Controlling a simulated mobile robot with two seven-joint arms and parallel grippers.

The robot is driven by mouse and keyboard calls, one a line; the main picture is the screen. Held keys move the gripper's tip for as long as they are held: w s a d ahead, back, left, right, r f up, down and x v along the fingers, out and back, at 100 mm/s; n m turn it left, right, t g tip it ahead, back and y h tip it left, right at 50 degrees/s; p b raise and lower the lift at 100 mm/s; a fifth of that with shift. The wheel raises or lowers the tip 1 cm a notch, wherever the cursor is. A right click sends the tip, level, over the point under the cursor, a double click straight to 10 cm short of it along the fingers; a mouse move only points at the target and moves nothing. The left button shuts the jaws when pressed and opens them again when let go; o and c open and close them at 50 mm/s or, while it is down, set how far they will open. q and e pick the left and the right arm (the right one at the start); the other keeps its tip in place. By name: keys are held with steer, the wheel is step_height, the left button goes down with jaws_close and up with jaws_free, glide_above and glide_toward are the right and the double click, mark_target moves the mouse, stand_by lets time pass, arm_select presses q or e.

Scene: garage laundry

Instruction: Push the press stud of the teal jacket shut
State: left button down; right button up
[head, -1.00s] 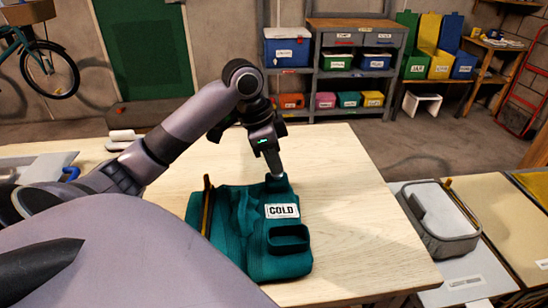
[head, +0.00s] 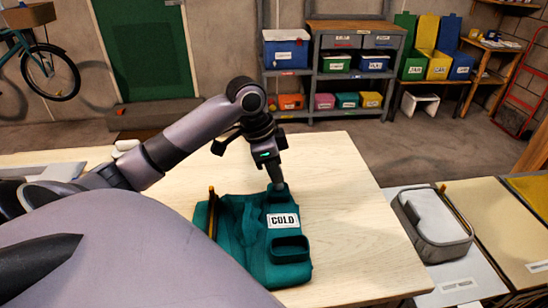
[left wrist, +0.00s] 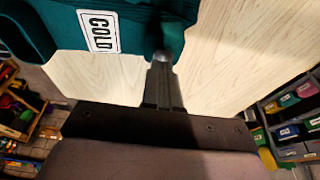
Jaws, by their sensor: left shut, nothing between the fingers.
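The teal jacket (head: 250,255) lies folded on the light wooden table, with a white COLD label (head: 283,220) on it. It also shows at the top of the left wrist view (left wrist: 125,30). My left gripper (head: 276,186) points down at the jacket's far edge, at a small raised teal tab. In the left wrist view my left gripper (left wrist: 164,58) is shut, its tips at the tab beside the label. A small metallic glint shows at the tips. The press stud itself is hidden, so I cannot tell whether it is closed. My right gripper is not in view.
The wooden table (head: 365,220) is clear to the right of the jacket. A brown and yellow strip (head: 212,215) stands at the jacket's left edge. Shelves with bins (head: 350,75) stand behind.

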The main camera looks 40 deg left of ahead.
arm_select(q)
step_height(320, 180, up, 3)
steer(key=shift+f+p, duration=0.2)
steer(key=shift+p, duration=0.8)
steer(key=v, duration=0.9)
steer(key=shift+r, duration=0.3)
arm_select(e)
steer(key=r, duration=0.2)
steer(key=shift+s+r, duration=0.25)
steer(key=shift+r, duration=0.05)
